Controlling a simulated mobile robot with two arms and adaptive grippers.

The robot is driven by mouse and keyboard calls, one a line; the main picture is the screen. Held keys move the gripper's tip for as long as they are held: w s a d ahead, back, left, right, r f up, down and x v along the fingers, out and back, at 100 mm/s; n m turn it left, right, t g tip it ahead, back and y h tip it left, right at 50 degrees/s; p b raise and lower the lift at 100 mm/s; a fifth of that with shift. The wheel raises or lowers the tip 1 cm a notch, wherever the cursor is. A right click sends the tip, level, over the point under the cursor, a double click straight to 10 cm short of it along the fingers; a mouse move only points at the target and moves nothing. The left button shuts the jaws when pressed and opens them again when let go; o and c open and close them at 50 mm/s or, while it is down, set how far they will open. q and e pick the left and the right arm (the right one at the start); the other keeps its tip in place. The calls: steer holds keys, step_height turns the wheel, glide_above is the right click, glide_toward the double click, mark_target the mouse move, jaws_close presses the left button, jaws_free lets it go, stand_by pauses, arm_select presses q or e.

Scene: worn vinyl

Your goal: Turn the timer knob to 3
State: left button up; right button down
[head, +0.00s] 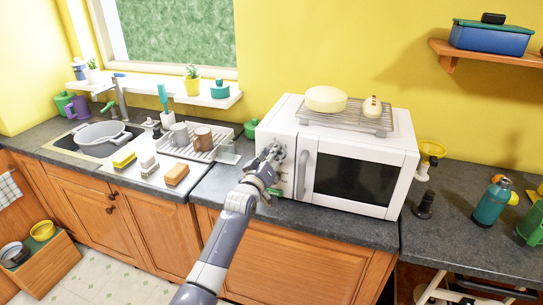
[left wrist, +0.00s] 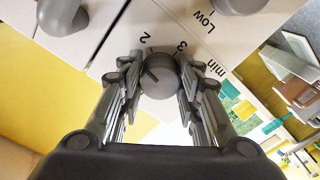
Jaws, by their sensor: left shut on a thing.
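The white microwave (head: 408,157) stands on the dark counter, with its control panel left of the door. In the left wrist view the round grey timer knob (left wrist: 160,78) sits between the two fingers of my left gripper (left wrist: 157,82), which is shut on it. A dark pointer line on the knob face points to the upper left. The printed marks 2, 3 and min show around its upper and right side. The pointer is not at the 3. In the head view my left gripper (head: 272,160) covers the knob. My right gripper is not in view.
A grey rounded part (left wrist: 240,4) is beside the Low label, and another (left wrist: 62,17) is at upper left. A rack (head: 384,124) with yellow food lies on top of the microwave. A dish rack (head: 226,157) stands to the left, and a teal bottle (head: 491,204) to the right.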

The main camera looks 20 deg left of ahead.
arm_select(q)
steer(key=shift+m+b, duration=0.6)
steer(key=shift+m, duration=7.3)
steer(key=o, duration=1)
steer(key=shift+o, duration=0.2)
steer(key=shift+s, duration=0.1)
